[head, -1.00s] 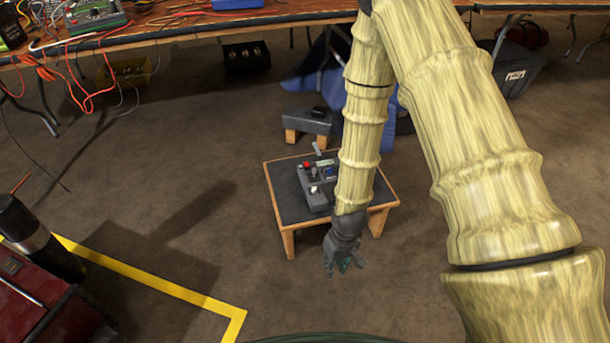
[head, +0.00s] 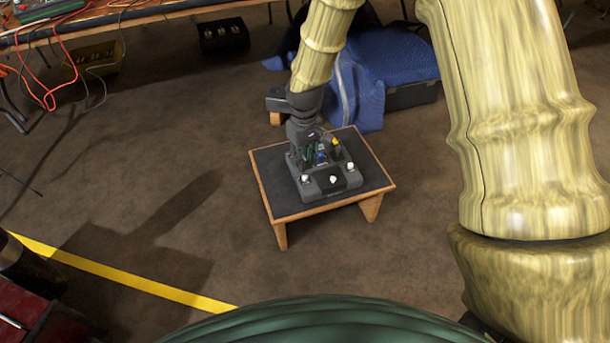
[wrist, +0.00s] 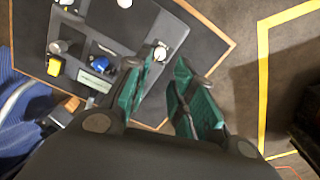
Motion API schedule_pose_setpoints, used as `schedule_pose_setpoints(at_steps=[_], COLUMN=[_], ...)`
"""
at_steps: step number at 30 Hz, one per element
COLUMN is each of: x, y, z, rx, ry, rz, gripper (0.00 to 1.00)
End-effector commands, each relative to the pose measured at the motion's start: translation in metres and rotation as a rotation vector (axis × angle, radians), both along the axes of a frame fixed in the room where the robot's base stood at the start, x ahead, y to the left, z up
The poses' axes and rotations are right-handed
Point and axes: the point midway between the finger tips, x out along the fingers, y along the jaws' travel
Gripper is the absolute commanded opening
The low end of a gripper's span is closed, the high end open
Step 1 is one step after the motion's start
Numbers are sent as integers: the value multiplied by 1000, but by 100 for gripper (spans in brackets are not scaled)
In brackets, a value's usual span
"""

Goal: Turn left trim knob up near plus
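A grey control box (head: 325,185) stands on a small low table. Along its front in the head view are a left white knob (head: 305,178), a middle white knob (head: 333,180) and a right white knob (head: 350,166). My gripper (wrist: 171,66) reaches down at the left side of the box, and its fingertips are partly hidden in the head view. In the wrist view its green-padded fingers are apart with nothing between them. The left white knob (wrist: 163,53) shows just beyond the left finger's tip; contact cannot be told. Plus marks are not readable.
The box also carries a yellow knob (head: 336,144) and a blue part (head: 321,157). The small table (head: 280,206) has a wooden rim. A blue cloth (head: 385,70) lies behind it. Yellow floor tape (head: 120,275) and a red chest (head: 50,320) are at left.

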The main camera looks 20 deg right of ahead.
Motion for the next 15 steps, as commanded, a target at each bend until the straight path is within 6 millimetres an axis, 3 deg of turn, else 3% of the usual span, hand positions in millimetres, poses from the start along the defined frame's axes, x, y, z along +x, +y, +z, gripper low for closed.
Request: schedule_pose_setpoints(at_steps=[1,6,15], x=[-1,-1,-1], y=[0,-1,-2], z=[-14,-41,-68], rx=[-1,-1,1], ry=[2,2,1], rz=[0,-1,-5], gripper=[24,24,24])
